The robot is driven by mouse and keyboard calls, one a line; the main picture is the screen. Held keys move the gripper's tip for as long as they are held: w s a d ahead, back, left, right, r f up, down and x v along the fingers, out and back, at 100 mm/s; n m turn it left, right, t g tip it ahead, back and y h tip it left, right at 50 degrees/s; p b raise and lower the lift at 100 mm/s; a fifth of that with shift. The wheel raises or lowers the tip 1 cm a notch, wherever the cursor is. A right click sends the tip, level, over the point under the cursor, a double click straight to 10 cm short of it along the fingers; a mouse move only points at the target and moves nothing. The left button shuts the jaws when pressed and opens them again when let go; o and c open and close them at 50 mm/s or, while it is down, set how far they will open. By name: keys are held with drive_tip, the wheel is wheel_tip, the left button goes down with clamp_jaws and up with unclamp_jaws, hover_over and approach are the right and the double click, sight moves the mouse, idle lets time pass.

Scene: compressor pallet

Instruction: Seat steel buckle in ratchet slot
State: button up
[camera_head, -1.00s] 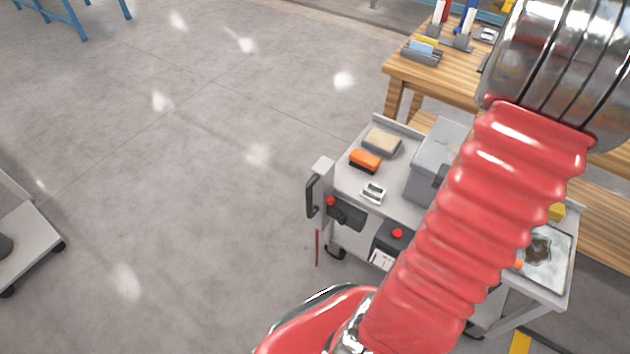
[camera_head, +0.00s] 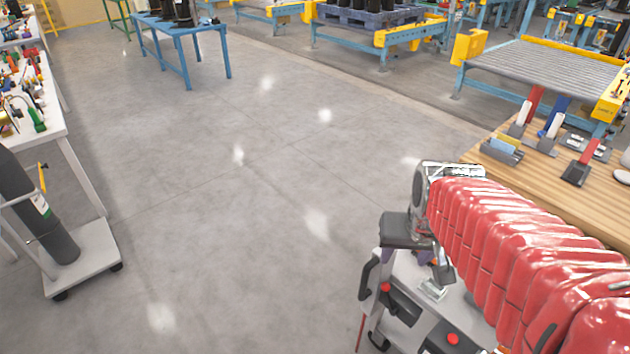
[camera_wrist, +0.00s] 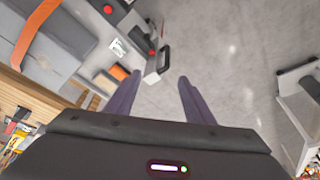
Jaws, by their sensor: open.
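A small silver piece, seemingly the steel buckle (camera_head: 432,290), lies on the grey cart's top near its handle side. It also shows in the wrist view (camera_wrist: 118,47), left of and beyond my left finger. My gripper (camera_wrist: 160,77) is open with nothing between its purple fingers; bare floor and the cart's handle show past the tips. In the head view my gripper (camera_head: 411,259) hangs over the cart's left end, above the buckle and slightly to its left. I cannot make out the ratchet slot in either current view.
The grey cart (camera_wrist: 73,71) carries a grey box (camera_wrist: 62,38) with an orange strap and an orange block (camera_wrist: 118,72). Its dark handle (camera_head: 369,273) juts left. A wooden bench (camera_head: 545,180) with tools stands behind.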

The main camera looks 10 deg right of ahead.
drive_tip(key=s+a+r+n+t, duration=0.1)
drive_tip(key=s+a+r+n, duration=0.1)
drive_tip(key=a, duration=0.4)
drive_tip(key=s+a+r+n+t+y, duration=0.1)
drive_tip(key=s+a+r, duration=0.1)
drive_tip(key=a, duration=0.4)
drive_tip(key=shift+r+n, duration=0.4)
drive_tip(key=shift+r, duration=0.25)
